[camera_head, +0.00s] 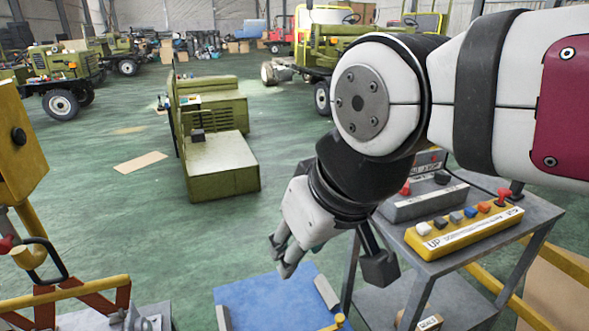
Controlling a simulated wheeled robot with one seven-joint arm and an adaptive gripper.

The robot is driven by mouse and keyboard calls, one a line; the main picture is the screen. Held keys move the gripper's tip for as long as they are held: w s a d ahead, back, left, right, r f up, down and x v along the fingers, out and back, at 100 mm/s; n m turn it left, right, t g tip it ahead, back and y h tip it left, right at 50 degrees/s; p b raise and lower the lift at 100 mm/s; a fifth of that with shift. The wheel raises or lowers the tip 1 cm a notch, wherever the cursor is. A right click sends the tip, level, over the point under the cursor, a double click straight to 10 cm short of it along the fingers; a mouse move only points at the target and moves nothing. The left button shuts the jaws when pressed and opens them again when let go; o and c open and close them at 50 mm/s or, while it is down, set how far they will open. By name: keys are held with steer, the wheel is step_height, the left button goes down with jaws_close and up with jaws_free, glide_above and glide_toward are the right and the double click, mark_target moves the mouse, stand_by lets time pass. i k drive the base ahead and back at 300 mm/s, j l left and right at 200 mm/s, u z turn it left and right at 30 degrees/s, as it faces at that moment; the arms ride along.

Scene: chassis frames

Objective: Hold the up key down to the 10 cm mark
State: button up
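A yellow control box (465,229) lies on the grey cart's top at the right. It has a row of several coloured keys and a white label. The label reads "UP" at its left end, beside a white key (423,229); the rest is too small to read. My gripper (281,256) hangs from my arm at the centre, left of the cart and apart from the box. Its fingers point down and left, with nothing seen in them; how far they are open is unclear. No 10 cm mark can be made out.
A grey box (424,203) with a red knob sits behind the yellow box on the grey cart (400,234). A blue platform (262,303) lies below my gripper. Yellow and red-brown linkage (70,296) stands at lower left. Green floor (110,210) is open beyond, with a green machine and vehicles.

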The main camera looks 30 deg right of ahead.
mark_target(423, 229)
steer(key=z, duration=1.8)
steer(key=u, duration=0.4)
steer(key=k+l, duration=0.15)
steer(key=i+l+z, duration=0.65)
steer(key=i, duration=0.25)
steer(key=j, duration=0.1)
